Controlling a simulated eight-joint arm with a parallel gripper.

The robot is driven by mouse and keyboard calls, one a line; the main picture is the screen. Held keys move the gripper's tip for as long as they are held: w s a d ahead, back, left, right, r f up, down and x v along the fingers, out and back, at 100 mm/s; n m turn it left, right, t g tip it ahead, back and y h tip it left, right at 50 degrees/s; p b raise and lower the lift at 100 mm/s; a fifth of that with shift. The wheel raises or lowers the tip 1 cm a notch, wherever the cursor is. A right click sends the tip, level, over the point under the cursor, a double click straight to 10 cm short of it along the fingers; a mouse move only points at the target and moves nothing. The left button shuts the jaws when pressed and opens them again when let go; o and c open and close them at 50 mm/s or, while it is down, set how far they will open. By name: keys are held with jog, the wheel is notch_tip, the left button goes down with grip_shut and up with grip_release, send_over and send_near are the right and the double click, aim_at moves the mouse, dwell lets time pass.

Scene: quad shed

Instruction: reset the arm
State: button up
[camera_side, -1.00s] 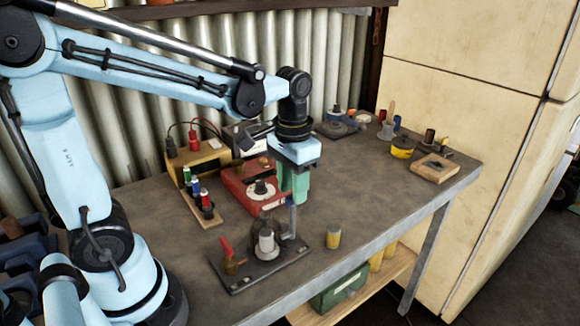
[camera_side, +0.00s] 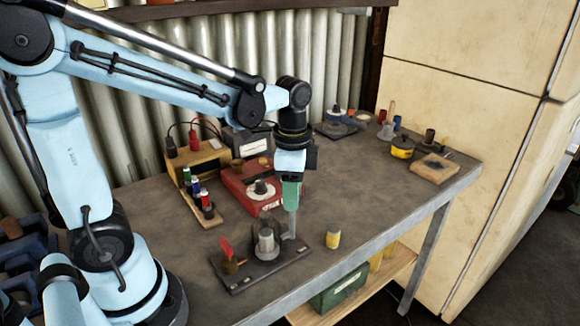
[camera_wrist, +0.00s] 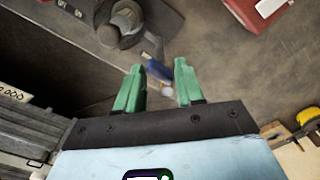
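My gripper (camera_side: 291,207) points down above the right end of a dark base plate (camera_side: 262,277) on the bench. In the wrist view its two green fingers (camera_wrist: 159,64) are apart, with a small blue piece with a pale end (camera_wrist: 158,71) seen between and beyond them. I cannot tell whether the fingers touch it. A grey upright post (camera_side: 291,226) stands just under the fingers in the side view. The plate also carries a grey domed part (camera_side: 266,243) and a red lever-like piece (camera_side: 227,249) at its left.
A yellow-grey cylinder (camera_side: 333,238) stands right of the plate. A red box with a dial (camera_side: 240,194) and a rack of coloured pieces (camera_side: 208,212) are behind it. A wooden block (camera_side: 434,168) and yellow pot (camera_side: 402,148) stand at the right.

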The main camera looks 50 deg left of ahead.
jog(key=m, duration=0.6)
jog(key=shift+m, duration=0.3)
notch_tip(320, 180, up, 17)
jog(key=n, duration=1.3)
jog(key=shift+n, duration=0.4)
jog(key=shift+f, duration=8.55)
jog(key=shift+c, duration=0.3)
grip_shut()
